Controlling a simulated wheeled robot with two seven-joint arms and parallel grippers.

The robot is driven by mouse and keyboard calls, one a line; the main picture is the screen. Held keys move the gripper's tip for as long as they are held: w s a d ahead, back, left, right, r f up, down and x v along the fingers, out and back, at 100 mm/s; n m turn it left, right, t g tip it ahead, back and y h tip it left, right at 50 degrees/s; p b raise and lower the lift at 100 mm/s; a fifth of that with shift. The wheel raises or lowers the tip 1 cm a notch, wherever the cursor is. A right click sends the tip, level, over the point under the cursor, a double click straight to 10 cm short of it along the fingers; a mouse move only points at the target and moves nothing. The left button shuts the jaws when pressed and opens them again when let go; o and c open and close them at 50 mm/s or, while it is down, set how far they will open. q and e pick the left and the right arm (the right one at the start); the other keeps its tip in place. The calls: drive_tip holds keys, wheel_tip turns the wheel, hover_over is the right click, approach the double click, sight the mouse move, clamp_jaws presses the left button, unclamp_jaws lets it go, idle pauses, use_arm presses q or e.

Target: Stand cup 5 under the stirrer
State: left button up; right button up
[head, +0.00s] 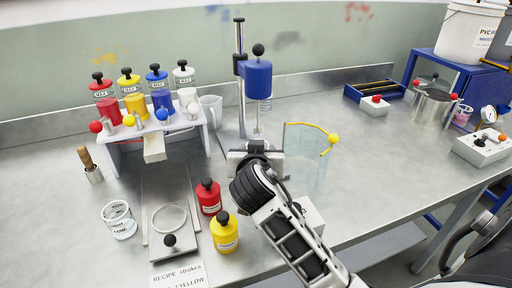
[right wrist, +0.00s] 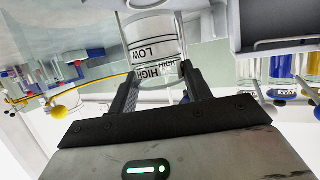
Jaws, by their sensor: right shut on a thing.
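The stirrer (head: 257,80) has a blue head on a post, with a thin shaft hanging down at the back middle of the bench. My right gripper (head: 256,148) is low in front of its post, near the foot of the shaft. In the right wrist view its two dark fingers (right wrist: 158,72) are shut on a clear cup (right wrist: 152,32) marked LOW and HIGH. No number is readable on this cup, and my gripper hides it in the head view. My left gripper is out of view.
A clear guard with a yellow rim (head: 309,125) stands just right of the stirrer. Red (head: 208,197) and yellow (head: 224,232) bottles stand front left. Another clear marked cup (head: 119,221) stands left of the slide. A dispenser rack (head: 137,131) is behind.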

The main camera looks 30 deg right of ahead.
drive_tip(key=x, duration=0.6)
drive_tip(key=shift+w+f, duration=0.1)
drive_tip(key=shift+f, duration=0.35)
drive_tip(key=shift+w+d+f, duration=0.55)
drive_tip(key=shift+w+f, duration=0.2)
drive_tip(key=shift+w, duration=0.1)
drive_tip(key=shift+w+d+f, duration=0.15)
drive_tip(key=shift+w+f, duration=0.05)
drive_tip(key=shift+f, duration=0.1)
drive_tip(key=shift+f, duration=0.15)
drive_tip(key=o, duration=1.1)
drive_tip(key=v, duration=0.7)
drive_tip(key=shift+s+r, duration=0.2)
drive_tip(key=shift+r, duration=0.1)
